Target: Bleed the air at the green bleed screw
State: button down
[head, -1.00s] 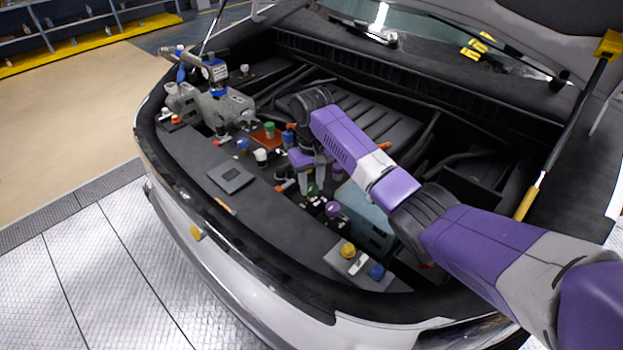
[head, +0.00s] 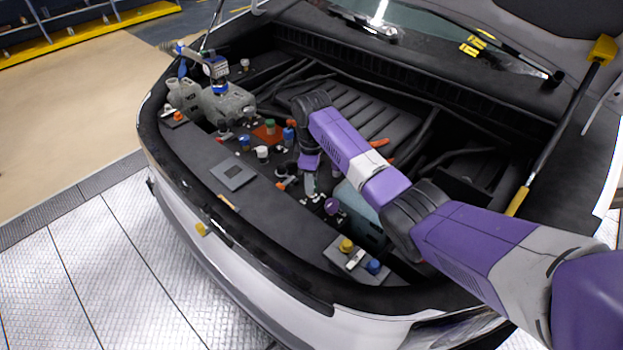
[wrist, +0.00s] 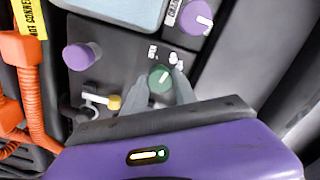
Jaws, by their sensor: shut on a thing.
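The green bleed screw (wrist: 160,79) shows in the wrist view as a round green knob with a white line across its top. My gripper (wrist: 159,88) is shut on it, with one grey finger on each side of the knob. In the head view my gripper (head: 311,188) points down into the engine bay near the front edge, and its fingers hide the green screw there.
Purple knobs (wrist: 80,56) (wrist: 196,16) stand near the screw, and a small yellow-capped fitting (wrist: 114,102) is to its left. Orange hoses (wrist: 24,90) run at the far left of the wrist view. A yellow and blue knob plate (head: 345,246) lies at the front right.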

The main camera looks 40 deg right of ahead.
jog(key=shift+n, duration=0.8)
jog(key=c, duration=1)
grip_release()
jog(key=shift+r, duration=0.1)
jog(key=shift+r+b, duration=0.35)
jog(key=shift+r, duration=3.5)
